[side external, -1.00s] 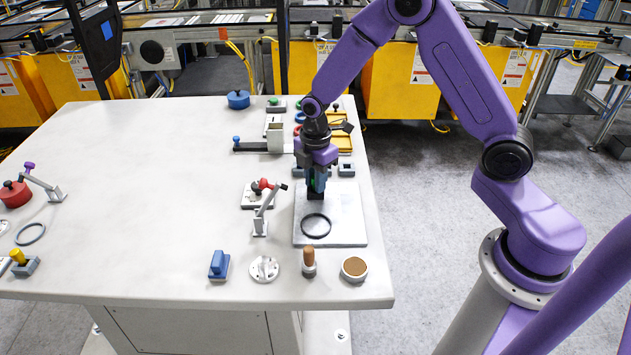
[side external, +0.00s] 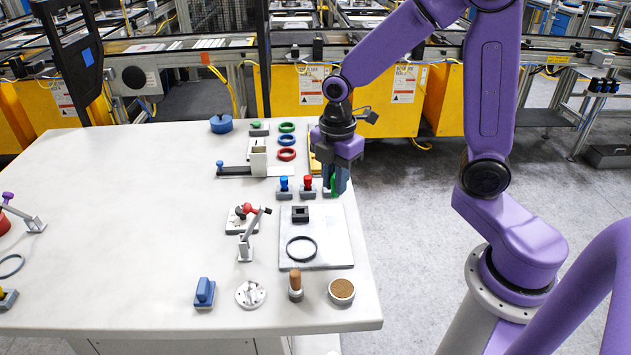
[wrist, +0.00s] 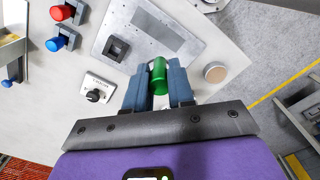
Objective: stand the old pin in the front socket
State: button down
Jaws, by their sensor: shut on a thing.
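My gripper (side external: 335,187) is shut on a green pin (wrist: 159,75), which stands roughly upright between the fingers. The green pin also shows in the side view (side external: 334,184). The gripper is behind the right part of the pallet plate (side external: 328,229), to the right of a red pin (side external: 307,182) and a blue pin (side external: 283,184) that stand in small grey holders. The plate carries a dark square socket (side external: 300,214), which looks empty in the wrist view (wrist: 116,48). The pin's lower end and what is directly under it are hidden. I cannot tell which pin is the old one.
A brown-handled peg (side external: 295,285), a brown-topped disc (side external: 341,291) and a blue block (side external: 204,292) stand along the front. The table's left middle (side external: 120,220) is clear.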

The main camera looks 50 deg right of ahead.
jog(key=s+d+r, duration=0.1)
jog(key=s+d, duration=0.2)
jog(key=d, duration=0.7)
jog(key=w+f, duration=0.3)
jog(key=w, duration=0.1)
jog(key=w+d+f, duration=0.1)
jog(key=w+f, duration=0.2)
jog(key=w, duration=0.1)
jog(key=w+d+f, duration=0.1)
jog(key=w+f, duration=0.2)
jog(key=w, duration=0.2)
jog(key=shift+w+d+f, duration=0.1)
jog(key=shift+w+f, duration=0.1)
jog(key=shift+f, duration=1.65)
jog(key=shift+f, duration=0.15)
jog(key=c, duration=1)
grip_release()
jog(key=shift+o, duration=0.2)
